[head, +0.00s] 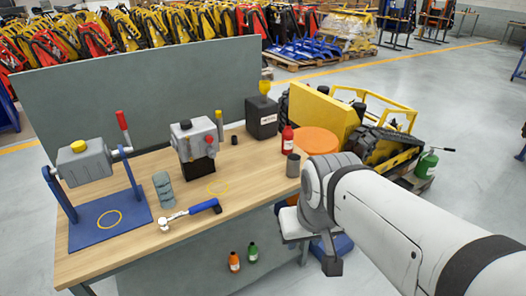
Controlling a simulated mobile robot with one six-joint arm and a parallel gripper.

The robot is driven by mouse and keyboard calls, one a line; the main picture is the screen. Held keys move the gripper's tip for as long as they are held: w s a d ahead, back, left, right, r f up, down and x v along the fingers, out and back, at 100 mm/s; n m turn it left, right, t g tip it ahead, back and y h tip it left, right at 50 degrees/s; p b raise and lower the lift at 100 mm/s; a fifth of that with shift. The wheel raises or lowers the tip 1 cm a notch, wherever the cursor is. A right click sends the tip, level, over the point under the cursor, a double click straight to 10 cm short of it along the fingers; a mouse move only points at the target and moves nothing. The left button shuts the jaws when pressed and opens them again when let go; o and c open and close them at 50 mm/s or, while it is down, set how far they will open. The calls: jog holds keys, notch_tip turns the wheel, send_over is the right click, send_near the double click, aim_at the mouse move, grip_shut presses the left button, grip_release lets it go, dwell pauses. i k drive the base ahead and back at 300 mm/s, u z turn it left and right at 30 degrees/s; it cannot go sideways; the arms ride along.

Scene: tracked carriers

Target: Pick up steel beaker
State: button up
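A small grey metal cylinder (293,165), which looks like the steel beaker, stands upright at the right end of the wooden workbench (137,243). It is just in front of a red bottle (288,139). My white arm reaches in from the right, and its wrist is close to the right of the beaker in the picture. My gripper (333,266) hangs at the arm's end, beyond the bench's right edge and lower in the picture than the beaker. It looks apart from the beaker. Its fingers are too small and partly hidden to judge their opening.
On the bench are a blue-framed machine (92,160), a grey device (195,138), a blue-handled tool (190,213), a stacked grey piece (163,188) and a black canister (262,117). An orange round top (315,140) and yellow tracked carrier (365,130) stand to the right.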

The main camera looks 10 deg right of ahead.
aim_at(294, 159)
jog(key=z, duration=0.05)
jog(key=i, duration=1)
jog(key=u, duration=0.05)
